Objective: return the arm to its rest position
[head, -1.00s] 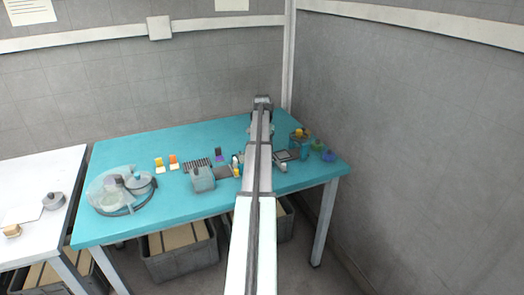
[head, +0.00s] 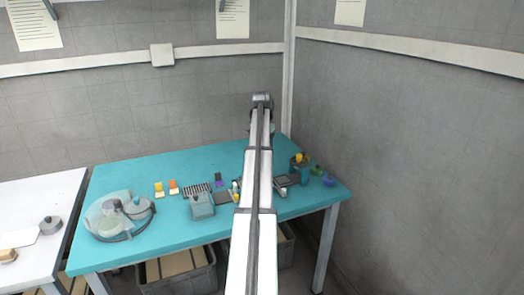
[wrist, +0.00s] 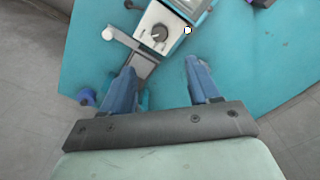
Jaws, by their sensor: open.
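My arm (head: 258,190) stretches from the bottom of the head view up over the teal table (head: 130,175). Its far end stands above the table's back edge, and the fingers are hidden there. In the wrist view my gripper (wrist: 160,82) has its two blue fingers spread apart with nothing between them. Below and beyond the fingers is a grey-white device with a dark knob (wrist: 159,33), lying on the teal top. I cannot make out the buffing brush for certain.
A round clear-lidded tray (head: 120,215) sits at the table's left. A grey box (head: 201,205), small colored cards (head: 166,188) and a cup of tools (head: 299,168) line the middle and right. A white table (head: 35,215) stands at left. A grey wall (head: 430,150) rises at right.

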